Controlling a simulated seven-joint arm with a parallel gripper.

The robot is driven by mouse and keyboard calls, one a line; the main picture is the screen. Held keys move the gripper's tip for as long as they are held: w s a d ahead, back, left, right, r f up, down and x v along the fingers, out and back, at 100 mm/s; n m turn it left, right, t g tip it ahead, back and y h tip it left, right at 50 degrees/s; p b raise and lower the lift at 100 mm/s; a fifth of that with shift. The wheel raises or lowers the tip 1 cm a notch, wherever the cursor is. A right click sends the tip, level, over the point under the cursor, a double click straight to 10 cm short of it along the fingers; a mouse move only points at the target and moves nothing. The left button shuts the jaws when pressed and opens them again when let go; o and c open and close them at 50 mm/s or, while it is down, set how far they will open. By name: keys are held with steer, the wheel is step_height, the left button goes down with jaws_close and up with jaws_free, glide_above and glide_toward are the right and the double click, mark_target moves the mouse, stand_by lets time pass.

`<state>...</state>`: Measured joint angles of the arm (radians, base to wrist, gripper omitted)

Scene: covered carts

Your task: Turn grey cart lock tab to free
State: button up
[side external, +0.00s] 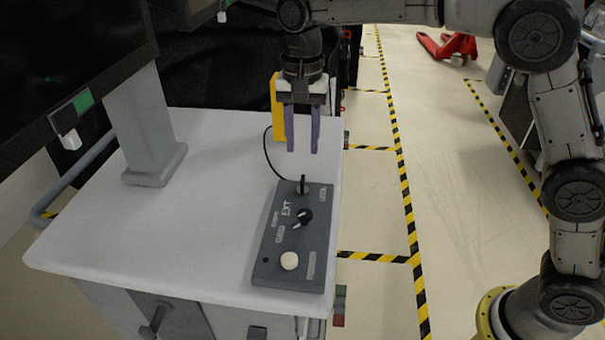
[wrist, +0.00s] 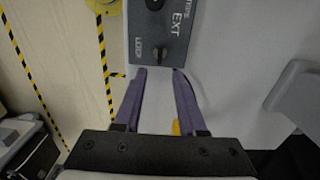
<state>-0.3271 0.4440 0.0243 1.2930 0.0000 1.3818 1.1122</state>
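My gripper (side external: 303,150) has two purple fingers pointing down. They are apart with nothing between them, above the back end of a dark grey control panel (side external: 269,240) on a pale grey cart top (side external: 215,225). A small upright black tab (side external: 303,184) stands at the panel's back end, just below the fingers. In the wrist view my gripper (wrist: 160,76) is open, and the black tab (wrist: 160,54) lies just past the gap between the fingertips. Small lettering beside it is hard to read. I cannot tell for certain whether this is the named lock tab.
The panel also carries a black knob (side external: 303,217) and a cream round button (side external: 289,261). A black cable (side external: 267,155) runs to the panel's back. A grey post (side external: 147,125) with a dark screen (side external: 70,60) stands at left. Striped floor lies right of the cart.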

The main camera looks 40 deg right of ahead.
mark_target(303, 178)
step_height(303, 178, down, 9)
steer(key=shift+r, duration=0.2)
steer(key=shift+c, duration=0.3)
jaws_close()
